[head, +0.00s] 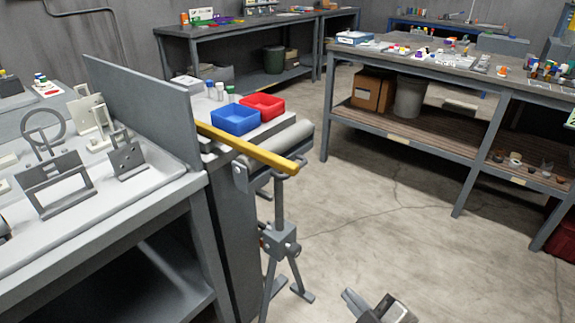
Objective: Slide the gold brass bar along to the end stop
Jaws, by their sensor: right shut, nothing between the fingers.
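The gold brass bar (250,150) lies at a slant right of the grey upright panel. Its near end sticks out over the open floor beside a grey roller (289,144), and its far end is at the panel's edge. I cannot pick out the end stop with certainty. My right gripper (352,299) is low at the bottom edge, well below and to the right of the bar, apart from it. It is shut and empty. My left gripper is not in view.
A roller stand (279,240) stands on the floor under the bar. A grey upright panel (145,110) rises beside a bench with metal brackets (55,183). Blue (235,120) and red (262,106) bins sit behind the bar. Open floor lies to the right.

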